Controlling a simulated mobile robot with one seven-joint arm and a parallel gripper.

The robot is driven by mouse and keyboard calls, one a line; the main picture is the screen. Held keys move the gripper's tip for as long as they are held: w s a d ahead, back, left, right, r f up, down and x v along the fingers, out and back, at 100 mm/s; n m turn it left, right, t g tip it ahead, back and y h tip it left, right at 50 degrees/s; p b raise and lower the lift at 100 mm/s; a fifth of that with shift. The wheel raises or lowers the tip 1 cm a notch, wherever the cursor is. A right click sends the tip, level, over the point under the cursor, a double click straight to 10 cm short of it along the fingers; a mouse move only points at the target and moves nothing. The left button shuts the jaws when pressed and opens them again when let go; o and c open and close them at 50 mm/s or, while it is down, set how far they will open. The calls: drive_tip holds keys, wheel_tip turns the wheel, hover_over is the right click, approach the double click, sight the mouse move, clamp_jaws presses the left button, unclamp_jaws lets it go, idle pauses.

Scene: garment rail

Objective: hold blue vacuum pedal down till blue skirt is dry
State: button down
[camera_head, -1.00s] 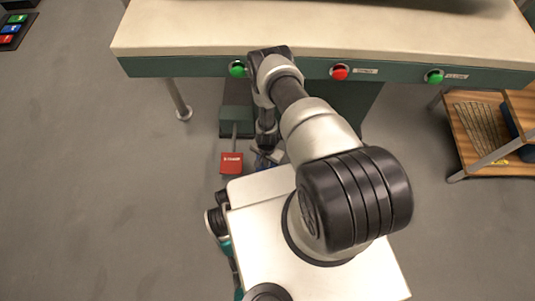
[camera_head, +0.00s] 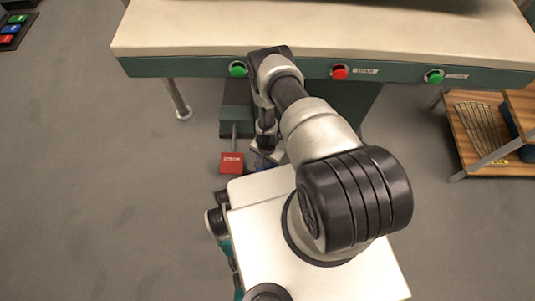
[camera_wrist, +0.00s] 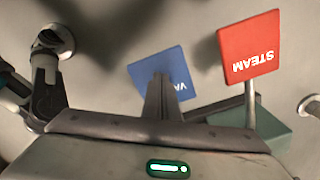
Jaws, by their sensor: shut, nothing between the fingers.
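The blue pedal (camera_wrist: 150,68), its label partly covered and starting "VA", lies below my gripper in the wrist view. My gripper (camera_wrist: 162,78) is shut and empty, with its fingertips over the middle of the blue pedal. I cannot tell whether the tips touch or press it. In the head view, only a small blue patch of the pedal (camera_head: 262,164) shows beneath my gripper and arm. The blue skirt is not in view.
The red STEAM pedal (camera_head: 232,160) is close on the left in the head view; it also shows in the wrist view (camera_wrist: 249,50). The pale-topped table (camera_head: 190,30) has green and red buttons on its front. A wooden shelf (camera_head: 465,150) stands right.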

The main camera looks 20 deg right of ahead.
drive_tip(key=shift+f, duration=0.15)
idle(0.5)
drive_tip(key=shift+f, duration=0.25)
drive_tip(key=shift+f, duration=1.2)
drive_tip(key=shift+s+f, duration=0.1)
drive_tip(key=shift+f, duration=0.3)
drive_tip(key=shift+s+f, duration=0.1)
drive_tip(key=shift+f, duration=0.65)
drive_tip(key=shift+s, duration=0.15)
idle(1.0)
wheel_tip(320, 180, up, 4)
drive_tip(key=p, duration=0.3)
drive_tip(key=shift+f, duration=0.15)
drive_tip(key=shift+w+r+p, duration=0.15)
drive_tip(key=shift+r+p, duration=0.65)
drive_tip(key=shift+r, duration=0.4)
drive_tip(key=shift+w+r+p, duration=0.15)
drive_tip(key=shift+r+p, duration=0.65)
drive_tip(key=shift+r, duration=0.4)
